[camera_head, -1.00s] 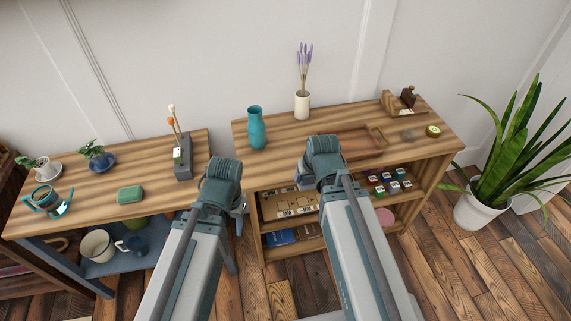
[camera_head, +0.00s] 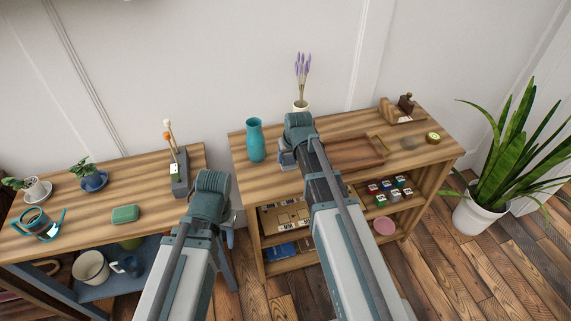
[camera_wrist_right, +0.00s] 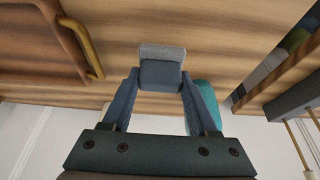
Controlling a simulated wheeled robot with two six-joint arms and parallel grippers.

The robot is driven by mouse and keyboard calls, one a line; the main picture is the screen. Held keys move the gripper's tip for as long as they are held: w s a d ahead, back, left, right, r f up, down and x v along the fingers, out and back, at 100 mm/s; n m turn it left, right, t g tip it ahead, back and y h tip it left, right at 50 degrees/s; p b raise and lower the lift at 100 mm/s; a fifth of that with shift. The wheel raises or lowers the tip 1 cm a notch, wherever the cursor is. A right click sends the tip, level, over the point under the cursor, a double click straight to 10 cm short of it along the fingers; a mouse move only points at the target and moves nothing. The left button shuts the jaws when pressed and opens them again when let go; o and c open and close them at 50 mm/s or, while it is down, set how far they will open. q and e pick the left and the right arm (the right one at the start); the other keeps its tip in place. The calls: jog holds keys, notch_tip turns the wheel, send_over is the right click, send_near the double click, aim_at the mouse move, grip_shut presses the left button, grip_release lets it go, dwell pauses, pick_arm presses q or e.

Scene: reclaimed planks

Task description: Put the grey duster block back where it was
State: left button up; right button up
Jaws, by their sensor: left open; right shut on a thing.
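The grey duster block (camera_wrist_right: 161,52) shows in the right wrist view, light grey on one side and darker blue-grey on the other. My right gripper (camera_wrist_right: 160,75) is shut on it, with one finger on each side. In the head view my right gripper (camera_head: 286,158) is over the right-hand wooden unit's top (camera_head: 275,180), between the teal vase and the brown tray. There the wrist mostly hides the block. I cannot tell whether it touches the wood. My left gripper (camera_head: 231,238) is open, low in front of the gap between the two units, mostly hidden by its wrist.
The teal vase (camera_head: 255,142) stands close left of my right gripper, the brown tray (camera_head: 352,153) close right. A white vase (camera_head: 301,106) with lavender is behind. Small jars (camera_head: 390,186) fill a shelf below. A grey holder (camera_head: 180,178) stands on the left unit.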

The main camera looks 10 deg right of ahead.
aim_at(290, 162)
jog(key=shift+s+f+b, duration=0.1)
jog(key=shift+f+b, duration=0.2)
jog(key=shift+b, duration=0.05)
notch_tip(290, 162, down, 3)
jog(key=b, duration=0.3)
jog(key=shift+f, duration=0.1)
jog(key=o, duration=1.2)
